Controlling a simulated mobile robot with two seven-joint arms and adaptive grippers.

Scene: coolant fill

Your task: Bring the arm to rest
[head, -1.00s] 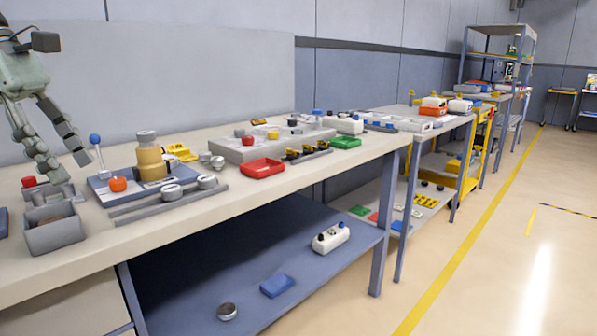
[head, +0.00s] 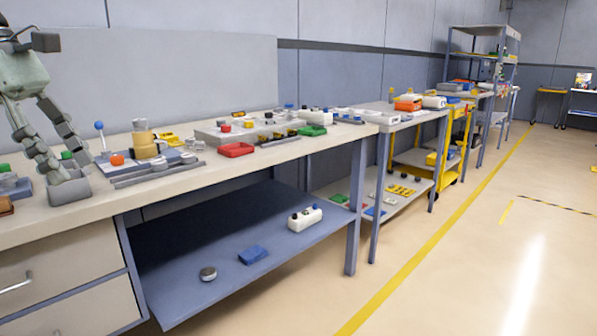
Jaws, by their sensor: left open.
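My left gripper (head: 68,165) hangs down at the left edge of the head view, with its two grey jointed fingers spread apart. Nothing shows between the fingers. In the picture its fingertips overlap the back of a grey open bin (head: 70,192) on the workbench (head: 215,165). I cannot tell how high they are above the bin. My right gripper is not in view.
A blue tray with a blue-knobbed lever (head: 99,126) and an orange ball (head: 116,160) stands right of the gripper. A red tray (head: 236,150) lies farther right. Drawers (head: 60,292) sit below the bench. The floor (head: 470,270) at right is clear.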

